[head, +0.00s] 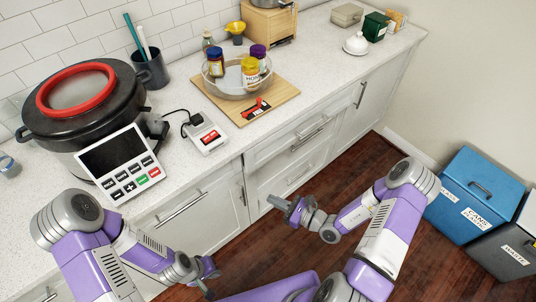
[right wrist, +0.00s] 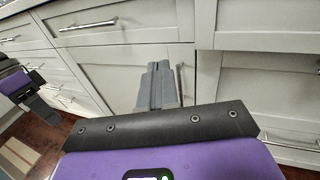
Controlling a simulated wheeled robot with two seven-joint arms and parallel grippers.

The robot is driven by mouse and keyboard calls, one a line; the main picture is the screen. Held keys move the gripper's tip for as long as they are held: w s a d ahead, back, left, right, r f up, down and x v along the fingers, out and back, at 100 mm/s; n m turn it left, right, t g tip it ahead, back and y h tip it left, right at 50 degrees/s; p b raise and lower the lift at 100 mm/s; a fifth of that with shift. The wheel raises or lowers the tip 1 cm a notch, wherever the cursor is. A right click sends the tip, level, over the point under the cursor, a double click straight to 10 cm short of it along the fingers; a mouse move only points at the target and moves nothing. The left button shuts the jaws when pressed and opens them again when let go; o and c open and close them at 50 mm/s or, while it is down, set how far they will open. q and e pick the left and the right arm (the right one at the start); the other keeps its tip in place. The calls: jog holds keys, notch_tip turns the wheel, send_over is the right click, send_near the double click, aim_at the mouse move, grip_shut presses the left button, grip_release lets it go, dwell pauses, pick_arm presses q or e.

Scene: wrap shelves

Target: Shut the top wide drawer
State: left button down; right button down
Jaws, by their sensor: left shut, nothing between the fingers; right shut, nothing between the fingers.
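The drawer front taken as the top wide drawer (head: 275,150) is under the counter, mid-picture in the head view, with a long bar handle (head: 312,137). It looks closed or nearly so; a small gap cannot be ruled out. My right gripper (head: 276,203) is shut and empty, in front of the cabinets and apart from that drawer. In the right wrist view its fingers (right wrist: 158,86) point toward the pale cabinet fronts. My left gripper (head: 211,276) is shut and empty, low in the picture and away from the fronts.
Another front with a bar handle (head: 182,206) lies to the left. Blue (head: 475,190) and grey (head: 500,245) bins stand right.

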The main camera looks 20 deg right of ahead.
jog(key=w+d+r+m+t+h, duration=0.25)
jog(key=d+m+t+h, duration=0.2)
jog(key=d, duration=0.35)
jog(key=b, duration=0.2)
send_near(263, 154)
jog(key=shift+g, duration=0.35)
jog(key=x, duration=0.7)
jog(key=shift+s+r, duration=0.1)
jog(key=shift+r, duration=0.3)
